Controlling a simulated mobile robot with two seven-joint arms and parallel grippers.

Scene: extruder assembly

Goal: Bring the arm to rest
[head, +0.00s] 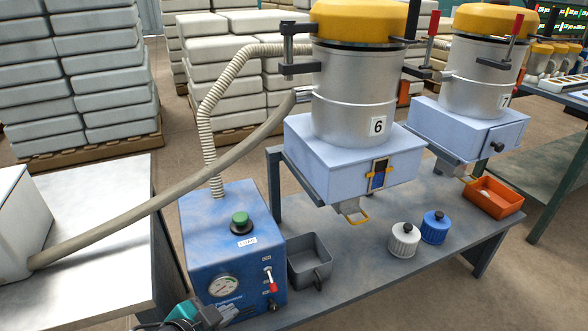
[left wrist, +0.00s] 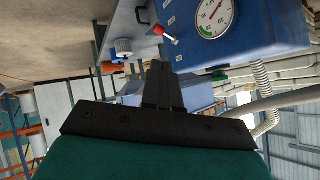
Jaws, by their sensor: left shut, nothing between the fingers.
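My left gripper (head: 212,317) shows at the bottom edge of the head view, in front of the lower part of the blue pump box (head: 225,240). It is teal and grey, and its arm is mostly cut off by the frame. In the left wrist view the two dark fingers of the left gripper (left wrist: 158,68) are together, with nothing between them. The box's gauge (left wrist: 212,17) and red-tipped lever (left wrist: 160,30) appear beyond the fingertips. My right gripper is in neither view.
A grey bin (head: 310,262) stands right of the blue box. White (head: 403,240) and blue (head: 435,227) knobbed caps and an orange tray (head: 493,196) are on the table (head: 365,250). Hopper 6 (head: 352,95) stands above it. A hose (head: 165,178) crosses over the left side.

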